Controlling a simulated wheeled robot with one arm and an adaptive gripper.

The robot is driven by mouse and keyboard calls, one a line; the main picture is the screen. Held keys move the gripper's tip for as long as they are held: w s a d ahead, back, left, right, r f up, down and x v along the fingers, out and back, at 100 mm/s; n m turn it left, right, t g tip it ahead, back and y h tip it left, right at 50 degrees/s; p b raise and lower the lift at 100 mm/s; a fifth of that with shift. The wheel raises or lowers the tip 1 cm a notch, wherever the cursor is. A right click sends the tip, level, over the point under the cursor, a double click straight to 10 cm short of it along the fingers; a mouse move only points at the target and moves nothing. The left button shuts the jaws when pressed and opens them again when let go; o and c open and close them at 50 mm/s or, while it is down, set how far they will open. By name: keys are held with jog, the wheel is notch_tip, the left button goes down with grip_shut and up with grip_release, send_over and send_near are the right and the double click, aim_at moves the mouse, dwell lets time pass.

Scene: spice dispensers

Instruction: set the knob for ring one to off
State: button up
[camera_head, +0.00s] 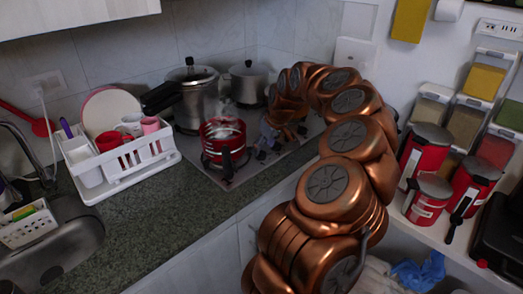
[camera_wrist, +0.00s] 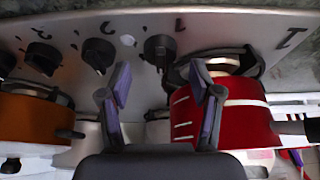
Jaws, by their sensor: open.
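The stove's front strip (camera_wrist: 220,28) fills the top of the wrist view. A dark round knob (camera_wrist: 159,48) sits there beside a small printed "1", and I take it as the knob for ring one. It lies just beyond and between my fingertips, apparently clear of both. Its exact pointer direction is hard to read. My gripper (camera_wrist: 160,85) is open, its two purple-padded fingers spread and empty. In the head view my gripper (camera_head: 272,130) is over the stove, right of the red pot (camera_head: 222,137), and my arm partly hides the knobs.
More dark knobs (camera_wrist: 98,53) stand left of this one, near "2" and "3". The red pot (camera_wrist: 232,110) is close to my right finger, and an orange pot (camera_wrist: 35,120) is at left. Steel pots (camera_head: 195,95) stand behind. A white dish rack (camera_head: 115,165) is at left.

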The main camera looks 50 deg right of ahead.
jog(key=v, duration=0.9)
jog(key=shift+r, duration=0.2)
jog(key=a+r, duration=0.1)
jog(key=a, duration=0.4)
jog(key=a+r+n, duration=0.1)
jog(key=a, duration=0.4)
jog(key=w+a+r+n+y, duration=0.1)
jog(key=a, duration=0.5)
jog(key=shift+a+r+g, duration=0.1)
jog(key=shift+r+g, duration=0.3)
jog(key=s+a+n+g, duration=0.1)
jog(key=s+a, duration=0.4)
jog(key=a, duration=0.7)
jog(key=s+a+f+m+g, duration=0.1)
jog(key=s+a+f, duration=0.2)
jog(key=s, duration=0.4)
jog(key=s+a+f+m+g+p, duration=0.1)
jog(key=s+a+f+g, duration=0.1)
jog(key=s, duration=0.5)
jog(key=s+a+f+m+g+h, duration=0.1)
jog(key=s+a+f, duration=0.3)
jog(key=s, duration=0.4)
jog(key=shift+a+f+g+p, duration=0.25)
jog(key=shift+f+g+p, duration=0.05)
jog(key=shift+f, duration=0.2)
